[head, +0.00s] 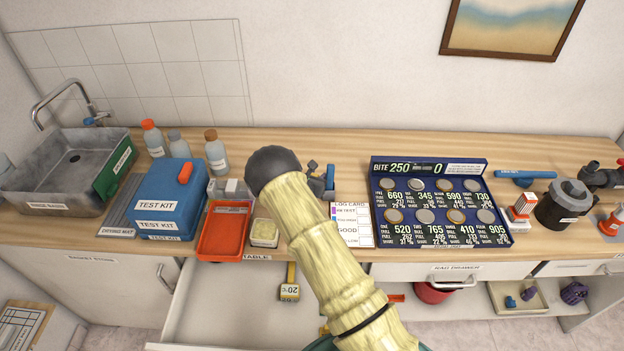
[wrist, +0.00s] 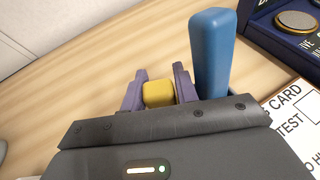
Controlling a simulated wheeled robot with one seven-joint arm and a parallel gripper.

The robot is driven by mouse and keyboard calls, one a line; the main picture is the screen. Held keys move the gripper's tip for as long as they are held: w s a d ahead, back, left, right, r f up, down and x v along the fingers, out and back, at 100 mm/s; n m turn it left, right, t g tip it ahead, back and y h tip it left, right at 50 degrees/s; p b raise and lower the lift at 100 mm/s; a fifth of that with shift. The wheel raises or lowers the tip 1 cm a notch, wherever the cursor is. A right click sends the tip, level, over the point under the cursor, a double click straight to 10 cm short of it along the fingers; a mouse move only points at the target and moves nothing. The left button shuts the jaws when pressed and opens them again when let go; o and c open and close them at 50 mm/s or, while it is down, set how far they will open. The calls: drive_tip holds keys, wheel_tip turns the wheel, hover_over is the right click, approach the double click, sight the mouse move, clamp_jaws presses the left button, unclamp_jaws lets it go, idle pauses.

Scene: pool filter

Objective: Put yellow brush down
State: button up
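The yellow brush (wrist: 158,93) shows in the wrist view as a small yellow block between the two purple fingers of my gripper (wrist: 160,82). The fingers press against both its sides, and the rest of it is hidden by the gripper body. Wooden counter shows just beyond it; I cannot tell whether the brush touches the counter. In the head view my arm covers the brush, and only a little of my gripper shows beside the arm, over the wooden counter (head: 330,146) left of the log card (head: 352,226).
A blue upright piece (wrist: 210,55) stands close to the right of my fingers. The coin board (head: 437,203) lies right of the log card. An orange tray (head: 222,232) and blue test kit (head: 165,200) stand left. An open drawer (head: 220,310) juts out below.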

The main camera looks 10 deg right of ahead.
drive_tip(key=shift+s+d+p, duration=0.1)
drive_tip(key=shift+s+p, duration=0.15)
drive_tip(key=shift+p, duration=0.35)
drive_tip(key=b+v, duration=0.3)
drive_tip(key=v, duration=0.9)
drive_tip(key=shift+w+r, duration=0.2)
drive_tip(key=shift+r, duration=0.1)
drive_tip(key=s+d+r+m+g, duration=0.2)
drive_tip(key=s+d+m+g, duration=0.25)
drive_tip(key=s+m, duration=0.2)
drive_tip(key=s+d+r+m+g, duration=0.3)
drive_tip(key=s+d+m, duration=0.3)
drive_tip(key=s, duration=0.1)
drive_tip(key=s+a+r+m+y, duration=0.2)
drive_tip(key=s+r+m+y, duration=0.1)
drive_tip(key=s+m, duration=0.4)
drive_tip(key=s+a+r+m+g+y, duration=0.1)
drive_tip(key=s+r+m+y, duration=0.3)
drive_tip(key=s+m, duration=0.4)
drive_tip(key=shift+s+a+r+m+y, duration=0.3)
drive_tip(key=shift+a+m, duration=0.4)
drive_tip(key=shift+m, duration=0.15)
